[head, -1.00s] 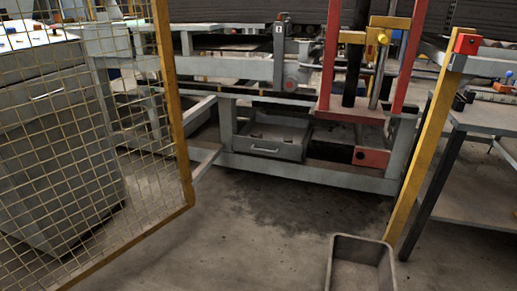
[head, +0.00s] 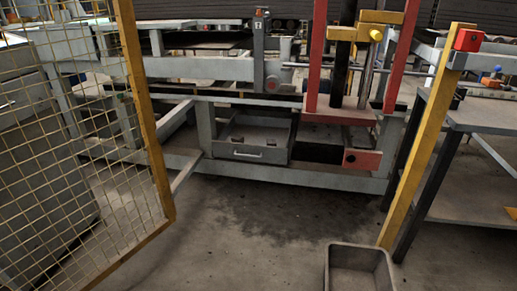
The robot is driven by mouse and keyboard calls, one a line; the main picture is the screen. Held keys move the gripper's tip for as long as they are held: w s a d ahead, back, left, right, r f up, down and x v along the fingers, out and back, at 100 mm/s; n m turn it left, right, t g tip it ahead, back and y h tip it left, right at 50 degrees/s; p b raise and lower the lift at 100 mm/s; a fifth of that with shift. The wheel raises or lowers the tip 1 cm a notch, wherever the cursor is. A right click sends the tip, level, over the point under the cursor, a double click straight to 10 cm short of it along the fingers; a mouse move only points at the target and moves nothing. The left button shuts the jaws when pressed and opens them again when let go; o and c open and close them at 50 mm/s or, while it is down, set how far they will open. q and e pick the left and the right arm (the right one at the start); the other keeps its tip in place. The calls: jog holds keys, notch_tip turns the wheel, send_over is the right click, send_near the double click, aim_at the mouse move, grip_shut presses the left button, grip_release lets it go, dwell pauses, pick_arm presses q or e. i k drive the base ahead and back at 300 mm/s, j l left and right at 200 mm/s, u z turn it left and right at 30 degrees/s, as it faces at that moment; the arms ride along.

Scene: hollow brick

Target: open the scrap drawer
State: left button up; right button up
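The scrap drawer looks to be the grey metal drawer (head: 250,152) low in the machine frame, a little left of the middle in the head view. Its front carries a pale handle (head: 247,154). Its open top shows, and its front sits about level with the frame's lower rail. How far it is pulled out is hard to tell. Neither of my grippers is in view.
A yellow wire-mesh gate (head: 150,120) stands at left, and a yellow post (head: 425,140) at right. A grey bin (head: 360,252) sits on the floor at front right. Concrete floor (head: 240,235) lies clear between gate and bin. A workbench (head: 480,118) stands at right.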

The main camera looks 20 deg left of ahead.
aim_at(256, 130)
jog(key=i+j+z, duration=0.15)
jog(key=j, duration=0.2)
jog(key=i+j+z, duration=0.1)
jog(key=i+j, duration=0.15)
jog(key=i+j+z, duration=0.15)
jog(key=j, duration=0.3)
